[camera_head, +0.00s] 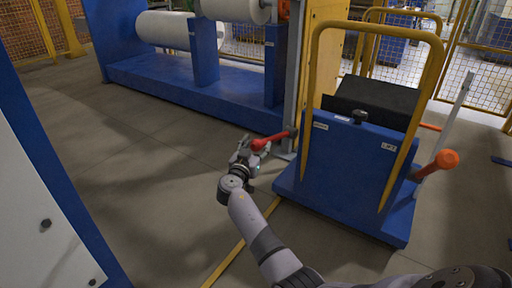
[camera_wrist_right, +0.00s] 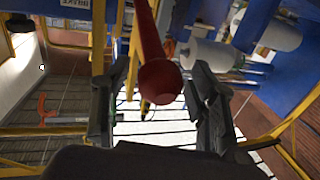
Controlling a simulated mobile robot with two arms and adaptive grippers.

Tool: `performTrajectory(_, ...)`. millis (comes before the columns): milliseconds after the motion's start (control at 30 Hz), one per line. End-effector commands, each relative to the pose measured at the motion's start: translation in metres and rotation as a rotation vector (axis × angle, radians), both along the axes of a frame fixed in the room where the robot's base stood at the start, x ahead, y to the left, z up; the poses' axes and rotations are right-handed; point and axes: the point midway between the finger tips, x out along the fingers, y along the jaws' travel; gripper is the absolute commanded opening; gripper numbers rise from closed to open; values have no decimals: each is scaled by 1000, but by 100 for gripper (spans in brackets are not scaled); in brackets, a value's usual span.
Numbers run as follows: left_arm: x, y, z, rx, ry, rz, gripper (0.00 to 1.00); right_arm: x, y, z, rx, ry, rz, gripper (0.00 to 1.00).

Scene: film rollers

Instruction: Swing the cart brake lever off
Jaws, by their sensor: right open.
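The blue cart (camera_head: 352,170) with a yellow tube handle stands at the right of the head view. A red lever with a round knob (camera_head: 260,144) sticks out to the left, between the cart and the roller machine. I cannot tell which of the two it is fixed to. My right gripper (camera_head: 249,152) is at the knob end. In the right wrist view its open fingers (camera_wrist_right: 160,70) stand either side of the red knob (camera_wrist_right: 160,82), with gaps visible. A second, orange-ended lever (camera_head: 440,161) is on the cart's right side. My left gripper is out of view.
A blue roller machine (camera_head: 190,86) with white film rolls (camera_head: 168,29) stands at the back. A white and blue panel (camera_head: 40,190) is close at the left. Yellow mesh fencing (camera_head: 480,75) is behind the cart. The floor in the middle left is clear.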

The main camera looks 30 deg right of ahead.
Motion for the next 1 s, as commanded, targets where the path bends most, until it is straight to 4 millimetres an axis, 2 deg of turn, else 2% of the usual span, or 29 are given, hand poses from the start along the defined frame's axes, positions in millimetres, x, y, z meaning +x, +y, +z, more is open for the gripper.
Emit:
performTrajectory(233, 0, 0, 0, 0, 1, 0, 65, 0, 0, 0, 0, 0, 0, 53)
performTrajectory(1000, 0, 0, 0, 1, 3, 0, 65, 0, 0, 0, 0, 0, 0, 2)
